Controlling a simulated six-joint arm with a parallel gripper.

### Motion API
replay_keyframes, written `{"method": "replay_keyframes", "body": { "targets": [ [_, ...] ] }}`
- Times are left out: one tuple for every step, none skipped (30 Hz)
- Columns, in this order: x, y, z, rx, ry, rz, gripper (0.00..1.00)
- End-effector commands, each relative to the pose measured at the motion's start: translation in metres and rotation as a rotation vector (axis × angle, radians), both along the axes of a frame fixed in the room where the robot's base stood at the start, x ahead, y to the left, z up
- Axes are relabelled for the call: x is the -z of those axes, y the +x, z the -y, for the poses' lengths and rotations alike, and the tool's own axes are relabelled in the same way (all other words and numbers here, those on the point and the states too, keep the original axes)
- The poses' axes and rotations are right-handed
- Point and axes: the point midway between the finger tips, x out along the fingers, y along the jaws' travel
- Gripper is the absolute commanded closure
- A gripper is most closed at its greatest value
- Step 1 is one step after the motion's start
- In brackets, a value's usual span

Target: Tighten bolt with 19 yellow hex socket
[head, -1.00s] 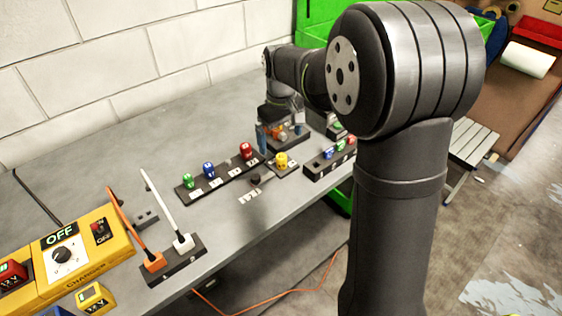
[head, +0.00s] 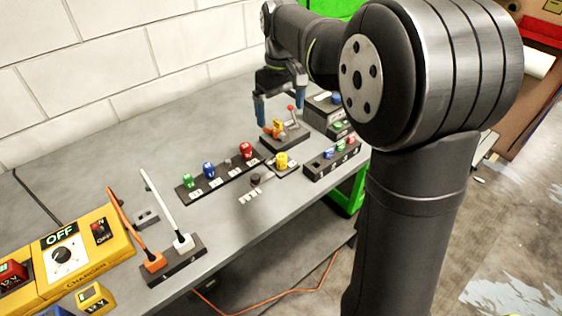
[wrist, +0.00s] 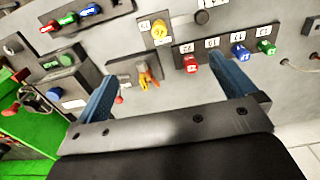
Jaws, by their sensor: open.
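My gripper (head: 281,107) is open and empty, held above the back of the bench with its two blue fingers spread. The fingers also show in the wrist view (wrist: 162,75). The yellow socket (head: 282,160) stands upright on a small dark holder (head: 291,170), in front of the gripper and apart from it. In the wrist view the yellow socket (wrist: 159,32) is beyond the fingertips. An orange-yellow piece (head: 277,129) and a red-knobbed lever (head: 292,115) are on a dark fixture (head: 291,140) below the gripper. I cannot make out the bolt.
A long rack (head: 222,178) holds green, blue and red sockets left of the yellow one. A second rack (head: 318,173) with coloured sockets stands to its right. A yellow charger (head: 82,255) and a cable block (head: 178,262) are at front left. The bench behind the long rack is clear.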

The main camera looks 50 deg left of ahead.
Motion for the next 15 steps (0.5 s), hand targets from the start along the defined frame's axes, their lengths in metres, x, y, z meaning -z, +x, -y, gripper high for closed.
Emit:
{"method": "replay_keyframes", "body": {
  "targets": [
    [-0.0054,0.0002,-0.0005,0.0,0.002,0.001,0.0],
    [-0.0074,0.0001,-0.0003,0.0,0.002,0.001,0.0],
    [-0.0093,0.0,0.0,0.0,0.001,0.0,0.0],
    [-0.0104,-0.0001,0.0001,0.0,0.0,0.0,0.0],
    [-0.0111,-0.0001,0.0002,0.0,0.0,0.0,0.0],
    [-0.0116,-0.0001,0.0002,0.0,0.0,0.0,0.0],
    [-0.0118,-0.0001,0.0002,0.0,0.0,0.0,0.0],
    [-0.0118,-0.0001,0.0002,0.0,0.0,0.0,0.0],
    [-0.0117,-0.0001,0.0002,0.0,0.0,0.0,0.0],
    [-0.0116,-0.0001,0.0002,0.0,0.0,0.0,0.0],
    [-0.0116,-0.0001,0.0002,0.0,0.0,0.0,0.0],
    [-0.0116,-0.0001,0.0002,0.0,0.0,0.0,0.02],
    [-0.0115,-0.0001,0.0002,0.0,0.0,0.0,0.08],
    [-0.0115,-0.0001,0.0002,0.0,0.0,0.0,0.14],
    [-0.0115,-0.0001,0.0002,0.0,0.0,0.0,0.22]
  ]
}}
